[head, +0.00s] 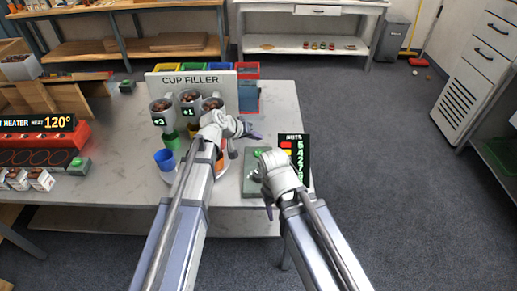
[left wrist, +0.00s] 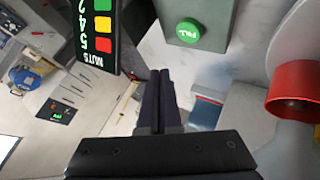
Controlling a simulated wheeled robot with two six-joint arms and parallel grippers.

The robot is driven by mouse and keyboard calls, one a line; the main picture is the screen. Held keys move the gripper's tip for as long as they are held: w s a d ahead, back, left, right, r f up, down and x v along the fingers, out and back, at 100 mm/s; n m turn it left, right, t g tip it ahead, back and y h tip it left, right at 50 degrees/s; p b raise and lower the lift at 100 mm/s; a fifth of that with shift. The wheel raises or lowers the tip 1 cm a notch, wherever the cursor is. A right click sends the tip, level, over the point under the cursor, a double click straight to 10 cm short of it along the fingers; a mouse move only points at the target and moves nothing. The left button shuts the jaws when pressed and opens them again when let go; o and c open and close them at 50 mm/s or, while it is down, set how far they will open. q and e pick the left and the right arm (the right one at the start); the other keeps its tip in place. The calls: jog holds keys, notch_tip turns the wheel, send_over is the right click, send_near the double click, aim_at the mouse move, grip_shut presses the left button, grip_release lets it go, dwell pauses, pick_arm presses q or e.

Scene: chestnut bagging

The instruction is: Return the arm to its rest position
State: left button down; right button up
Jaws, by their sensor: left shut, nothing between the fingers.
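My left gripper (head: 256,137) is over the table at the front of the cup filler, with its fingers closed and empty. In the left wrist view its two dark fingers (left wrist: 160,76) lie together with nothing between them. My right gripper (head: 268,208) is lower and to the right, by the table's right end near the green-button box. Its fingers are mostly hidden behind its own wrist, so I cannot tell if they are open.
The grey box with a green button (head: 252,183) stands beside the NUTS panel (head: 297,155). The cup filler (head: 190,79) holds several nut-filled containers. A blue cup (head: 165,159) stands left of my left arm. A red heater (head: 40,143) is at far left. Open floor lies right.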

dwell(0.7)
pick_arm(q)
jog(key=shift+m+g+y, duration=0.4)
jog(key=shift+m+g, duration=0.1)
jog(key=shift+g, duration=0.4)
jog(key=s, duration=0.3)
jog(key=s+d+f+p, duration=0.1)
jog(key=s, duration=0.1)
jog(key=shift+s, duration=0.3)
jog(key=s+g+y, duration=0.1)
jog(key=s, duration=0.2)
jog(key=s+f+m+y+p, duration=0.1)
jog(key=s, duration=0.2)
jog(key=s+a+g+y+p, duration=0.1)
jog(key=s, duration=0.3)
jog(key=shift+a+f+m+g, duration=0.1)
jog(key=shift+f+m+g, duration=0.1)
jog(key=shift+m+g, duration=0.1)
jog(key=s+a+g+y+p, duration=0.1)
jog(key=s+a+y, duration=0.3)
jog(key=s, duration=0.6)
jog(key=shift+a+r+m+g+p, duration=0.25)
jog(key=shift+a+m+g+p, duration=0.05)
jog(key=shift+a+g, duration=0.3)
